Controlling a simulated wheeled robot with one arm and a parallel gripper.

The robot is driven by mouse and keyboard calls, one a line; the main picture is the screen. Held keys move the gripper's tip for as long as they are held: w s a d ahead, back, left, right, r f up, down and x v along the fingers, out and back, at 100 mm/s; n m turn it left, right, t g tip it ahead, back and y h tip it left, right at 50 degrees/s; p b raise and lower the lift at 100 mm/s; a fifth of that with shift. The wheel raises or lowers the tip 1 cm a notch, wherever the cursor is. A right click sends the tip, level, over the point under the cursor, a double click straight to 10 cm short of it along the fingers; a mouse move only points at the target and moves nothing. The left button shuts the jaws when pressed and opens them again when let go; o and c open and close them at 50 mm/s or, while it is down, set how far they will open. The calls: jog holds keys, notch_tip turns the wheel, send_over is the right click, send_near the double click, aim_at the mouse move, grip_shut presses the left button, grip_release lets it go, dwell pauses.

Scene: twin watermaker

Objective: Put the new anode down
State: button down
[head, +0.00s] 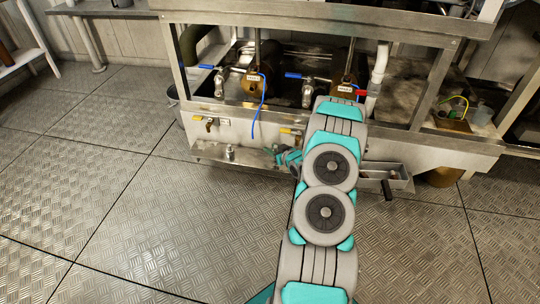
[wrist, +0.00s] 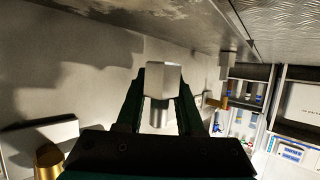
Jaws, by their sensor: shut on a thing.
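The new anode (wrist: 162,80), a pale grey metal block with a narrower round stem, is between the two dark fingers of my gripper (wrist: 160,97) in the wrist view. The fingers are shut on it, one on each side. In the head view my gripper (head: 287,156) is small and partly hidden by my arm, at the front of the low metal shelf (head: 205,150). I cannot make out the anode there. A small upright metal cylinder (head: 230,152) stands on that shelf, left of my gripper; I cannot tell what it is.
The watermaker frame (head: 300,38) carries valves with blue and red handles. Brass taps (head: 209,124) stick out above the shelf. A grey open tray (head: 398,174) with a dark handle is right of my arm. The plated floor (head: 120,220) is clear at the left.

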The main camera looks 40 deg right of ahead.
aim_at(270, 158)
jog(key=shift+w+a, duration=0.3)
jog(key=shift+w, duration=0.3)
jog(key=shift+s+d+f, duration=0.1)
jog(key=shift+f, duration=1.7)
jog(key=c, duration=0.5)
grip_release()
jog(key=shift+f, duration=0.15)
jog(key=shift+c, duration=0.2)
